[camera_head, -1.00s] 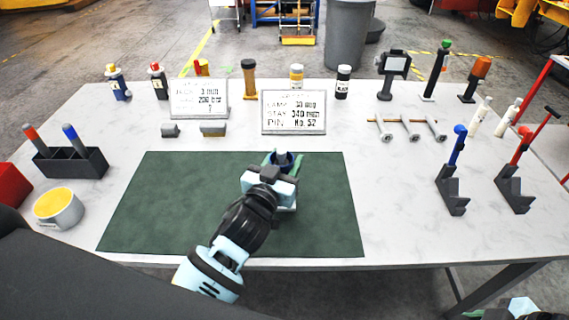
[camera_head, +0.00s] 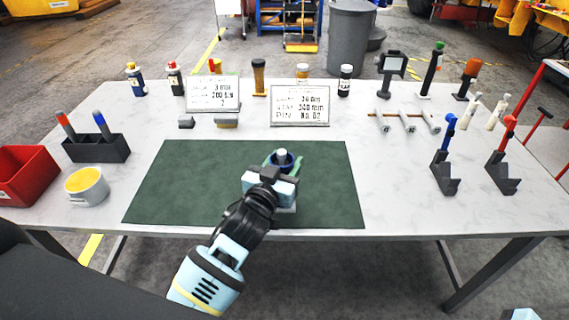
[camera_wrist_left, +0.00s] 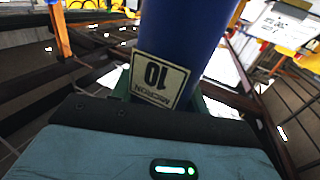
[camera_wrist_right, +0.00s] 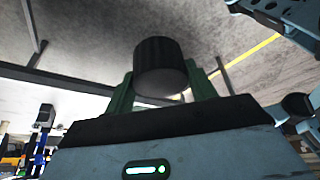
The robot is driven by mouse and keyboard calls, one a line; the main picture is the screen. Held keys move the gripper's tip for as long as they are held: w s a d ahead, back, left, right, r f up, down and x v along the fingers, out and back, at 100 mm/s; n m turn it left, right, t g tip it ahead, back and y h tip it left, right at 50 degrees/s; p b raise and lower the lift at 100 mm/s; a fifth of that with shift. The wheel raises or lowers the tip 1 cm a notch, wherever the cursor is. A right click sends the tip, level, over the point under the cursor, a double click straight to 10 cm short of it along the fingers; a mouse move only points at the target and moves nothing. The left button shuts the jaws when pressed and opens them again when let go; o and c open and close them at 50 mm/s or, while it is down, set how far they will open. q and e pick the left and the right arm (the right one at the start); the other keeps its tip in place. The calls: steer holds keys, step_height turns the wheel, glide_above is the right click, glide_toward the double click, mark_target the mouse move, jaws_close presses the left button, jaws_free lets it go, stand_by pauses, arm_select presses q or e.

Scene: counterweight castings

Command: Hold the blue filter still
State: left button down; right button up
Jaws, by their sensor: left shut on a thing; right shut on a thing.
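My right gripper (camera_wrist_right: 162,85) is shut on a short black cylinder (camera_wrist_right: 161,68) in the right wrist view. Only a sliver of that arm shows at the head view's bottom right.
The green mat (camera_head: 180,190) is bare around the left gripper. Two sign boards (camera_head: 300,105) stand behind it. A yellow-filled cup (camera_head: 87,187), a red bin (camera_head: 25,175) and a dark holder (camera_head: 97,149) are left. Two dark stands (camera_head: 445,175) are right.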

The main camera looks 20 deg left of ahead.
arm_select(q)
steer(key=shift+r, duration=0.15)
stand_by(0.4)
